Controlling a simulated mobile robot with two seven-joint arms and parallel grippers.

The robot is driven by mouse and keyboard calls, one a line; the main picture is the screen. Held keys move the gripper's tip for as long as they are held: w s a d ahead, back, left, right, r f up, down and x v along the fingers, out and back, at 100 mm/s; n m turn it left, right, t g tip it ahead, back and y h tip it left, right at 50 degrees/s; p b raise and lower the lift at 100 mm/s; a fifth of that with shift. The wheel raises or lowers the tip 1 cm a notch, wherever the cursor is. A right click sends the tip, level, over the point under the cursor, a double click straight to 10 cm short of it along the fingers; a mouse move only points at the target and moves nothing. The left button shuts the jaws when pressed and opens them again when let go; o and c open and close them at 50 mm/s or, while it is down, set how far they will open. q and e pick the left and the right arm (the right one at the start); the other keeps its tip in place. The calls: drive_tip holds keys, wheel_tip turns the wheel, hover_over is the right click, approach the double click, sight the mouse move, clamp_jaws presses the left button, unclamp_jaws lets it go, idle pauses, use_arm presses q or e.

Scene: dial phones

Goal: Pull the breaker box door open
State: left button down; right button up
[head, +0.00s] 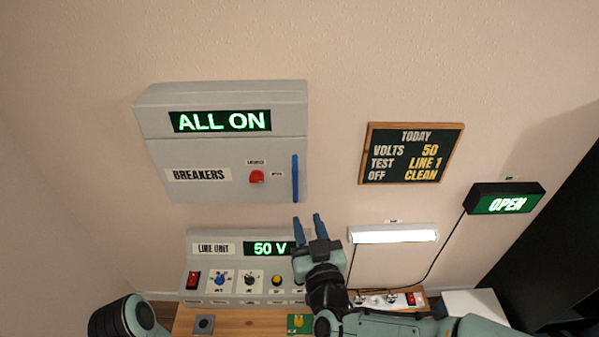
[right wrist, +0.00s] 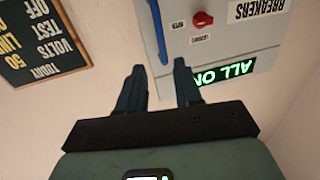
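The grey breaker box (head: 225,150) hangs on the wall, its door shut flush. It carries a green "ALL ON" display (head: 220,121), a "BREAKERS" label and a red knob (head: 257,177). A blue vertical bar handle (head: 295,178) is at the door's right side. My right gripper (head: 308,216) is open and empty, just below the handle in the head view. In the right wrist view, which shows the box upside down, the handle (right wrist: 156,30) has its near end in the gap between my fingertips (right wrist: 159,66); contact cannot be told. My left gripper is out of view.
A line unit (head: 240,270) reading "50 V" stands below the box on a wooden table (head: 250,322). A chalkboard (head: 411,153), a lit lamp (head: 393,234) and an "OPEN" sign (head: 507,200) are to the right.

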sight(296, 187)
drive_tip(key=w+a, duration=0.1)
drive_tip(key=w, duration=0.3)
drive_tip(key=w+p, duration=0.1)
drive_tip(key=w, duration=0.3)
drive_tip(key=w+a+p, duration=0.1)
drive_tip(key=w, duration=0.3)
drive_tip(key=shift+w+a, duration=0.25)
drive_tip(key=shift+a, duration=0.05)
clamp_jaws()
